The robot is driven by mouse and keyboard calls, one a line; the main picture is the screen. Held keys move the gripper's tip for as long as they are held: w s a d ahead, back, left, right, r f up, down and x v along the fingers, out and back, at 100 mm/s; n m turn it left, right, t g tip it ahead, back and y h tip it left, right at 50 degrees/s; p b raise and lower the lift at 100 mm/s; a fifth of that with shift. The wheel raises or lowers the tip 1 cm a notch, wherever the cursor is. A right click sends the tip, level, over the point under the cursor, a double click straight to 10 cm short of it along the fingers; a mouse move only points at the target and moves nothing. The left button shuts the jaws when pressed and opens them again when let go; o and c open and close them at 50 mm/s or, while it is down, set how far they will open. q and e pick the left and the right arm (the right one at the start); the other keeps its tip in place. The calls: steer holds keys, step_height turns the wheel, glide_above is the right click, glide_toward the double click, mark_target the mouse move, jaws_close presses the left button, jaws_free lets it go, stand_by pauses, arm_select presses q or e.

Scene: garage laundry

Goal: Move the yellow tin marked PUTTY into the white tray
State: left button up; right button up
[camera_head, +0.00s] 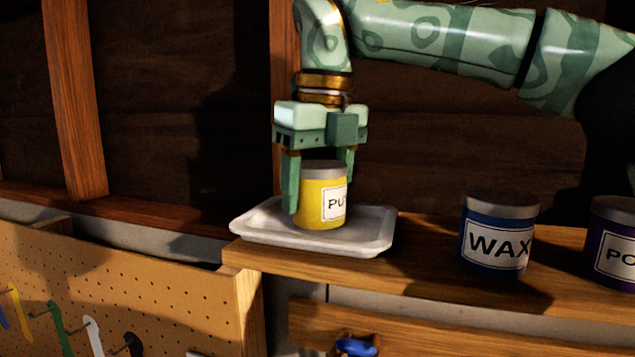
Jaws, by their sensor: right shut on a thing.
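The yellow tin (313,206) has a grey lid and a white label, of which "PU" shows. It is upright over the white tray (375,240), its base within the tray's rim; I cannot tell whether it touches the tray floor. My right gripper (318,185) points down from above and is shut on the tin, one finger on each side. The far finger is partly hidden behind the tin. My left gripper is not in view.
The tray sits at the left end of a wooden shelf (420,262). A blue WAX tin (499,236) and a purple tin (612,240) stand to the right. A pegboard (130,285) with hanging tools is at the lower left. The shelf between tray and WAX tin is clear.

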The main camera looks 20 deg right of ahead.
steer(key=shift+w+f, duration=0.1)
steer(key=shift+f, duration=0.2)
steer(key=o, duration=1.2)
steer(key=r, duration=0.2)
steer(key=r+p, duration=0.1)
steer(key=r, duration=0.2)
steer(key=s+r+p, duration=0.1)
steer(key=r, duration=0.2)
steer(key=shift+d+r, duration=0.15)
steer(key=shift+d, duration=0.05)
step_height(320, 180, up, 8)
steer(key=s, duration=0.1)
steer(key=shift+d, duration=0.2)
